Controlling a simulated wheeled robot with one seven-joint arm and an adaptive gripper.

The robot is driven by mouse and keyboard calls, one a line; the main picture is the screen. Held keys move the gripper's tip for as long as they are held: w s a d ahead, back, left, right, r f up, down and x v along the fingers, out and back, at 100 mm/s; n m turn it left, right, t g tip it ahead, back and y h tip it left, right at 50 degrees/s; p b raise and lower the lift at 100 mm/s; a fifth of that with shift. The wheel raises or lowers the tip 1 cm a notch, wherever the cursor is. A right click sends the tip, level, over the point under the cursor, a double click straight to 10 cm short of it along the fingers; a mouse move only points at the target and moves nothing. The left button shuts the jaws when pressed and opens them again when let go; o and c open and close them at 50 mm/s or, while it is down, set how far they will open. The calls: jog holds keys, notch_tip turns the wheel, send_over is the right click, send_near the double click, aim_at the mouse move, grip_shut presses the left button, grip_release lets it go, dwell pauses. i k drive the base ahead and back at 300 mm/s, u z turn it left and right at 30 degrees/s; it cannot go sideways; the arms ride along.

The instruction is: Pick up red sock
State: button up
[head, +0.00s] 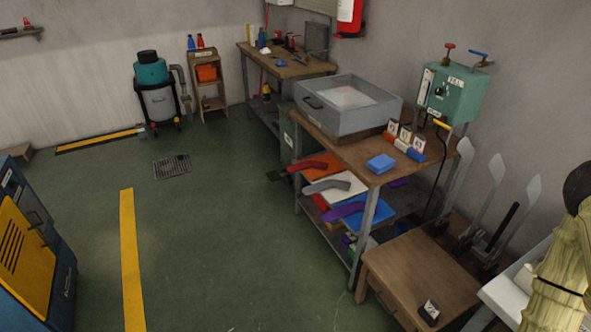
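In the head view the red sock (308,163) lies on an orange tray (323,174) on the upper shelf under the wooden bench. Its left end sticks out past the tray's edge. A grey sock (327,186) lies on a white tray just in front, and a purple sock (344,209) lies on a blue tray nearer still. My gripper is not in view.
A wooden cabinet (420,275) and upright white sock-shaped boards (497,170) stand at the right. The green floor (215,230) left of the bench is clear.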

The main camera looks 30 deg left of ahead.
aim_at(305, 165)
jog(key=u, duration=0.85)
jog(key=i, duration=0.5)
jog(key=k, duration=0.6)
jog(key=u, duration=0.9)
jog(key=i, duration=0.65)
jog(key=u, duration=0.95)
jog(key=i, duration=1)
jog(key=z, duration=0.8)
jog(key=i, duration=0.8)
jog(key=z, duration=0.85)
